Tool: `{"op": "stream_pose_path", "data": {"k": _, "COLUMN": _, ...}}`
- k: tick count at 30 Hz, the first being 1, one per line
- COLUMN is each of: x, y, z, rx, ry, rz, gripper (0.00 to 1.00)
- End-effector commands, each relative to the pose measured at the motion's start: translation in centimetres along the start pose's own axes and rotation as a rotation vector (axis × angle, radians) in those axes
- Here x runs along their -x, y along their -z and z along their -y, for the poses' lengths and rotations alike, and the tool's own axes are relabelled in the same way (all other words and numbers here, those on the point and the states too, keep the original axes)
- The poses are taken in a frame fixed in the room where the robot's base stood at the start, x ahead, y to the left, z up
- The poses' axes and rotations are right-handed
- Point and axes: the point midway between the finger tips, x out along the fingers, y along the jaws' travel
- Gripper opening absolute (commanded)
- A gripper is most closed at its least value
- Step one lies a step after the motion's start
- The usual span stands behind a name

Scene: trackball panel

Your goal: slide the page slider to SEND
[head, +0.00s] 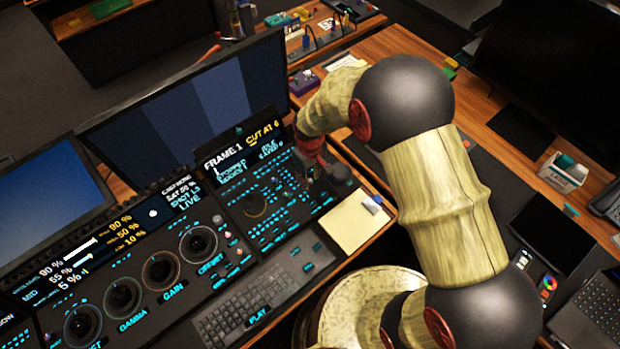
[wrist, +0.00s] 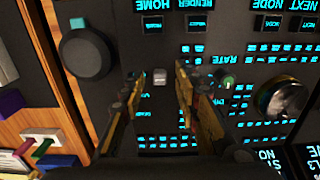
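The control panel (head: 268,222) is dark with glowing cyan labels and small keys. In the wrist view, a small pale grey cap (wrist: 160,77) sits on the panel (wrist: 210,20) between my fingertips; it may be the page slider, but I cannot read a label for it. The word SEND is not legible in either view. My gripper (wrist: 159,84) is open, one finger on each side of the cap, with visible gaps. In the head view my gripper (head: 314,163) is over the panel's right part, partly hidden by my arm.
A large dark round knob (wrist: 85,53) stands left of the fingers in the wrist view. A small green-topped knob (wrist: 227,82) and a shiny ball (wrist: 284,98) are on the right. A monitor (head: 195,110) stands behind the panel. A yellow note pad (head: 350,222) lies at its right.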

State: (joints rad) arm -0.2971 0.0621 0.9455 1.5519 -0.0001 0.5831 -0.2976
Motion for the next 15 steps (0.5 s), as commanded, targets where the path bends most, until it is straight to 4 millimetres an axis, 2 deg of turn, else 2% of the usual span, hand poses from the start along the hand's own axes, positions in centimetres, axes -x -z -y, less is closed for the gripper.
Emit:
{"op": "stream_pose_path", "data": {"k": 10, "x": -0.4, "y": 0.04, "z": -0.02, "rx": 0.0, "ry": 0.0, "rz": -0.001, "gripper": 0.32}}
{"op": "stream_pose_path", "data": {"k": 15, "x": -0.4, "y": 0.03, "z": -0.01, "rx": 0.0, "ry": 0.0, "rz": -0.001, "gripper": 0.22}}
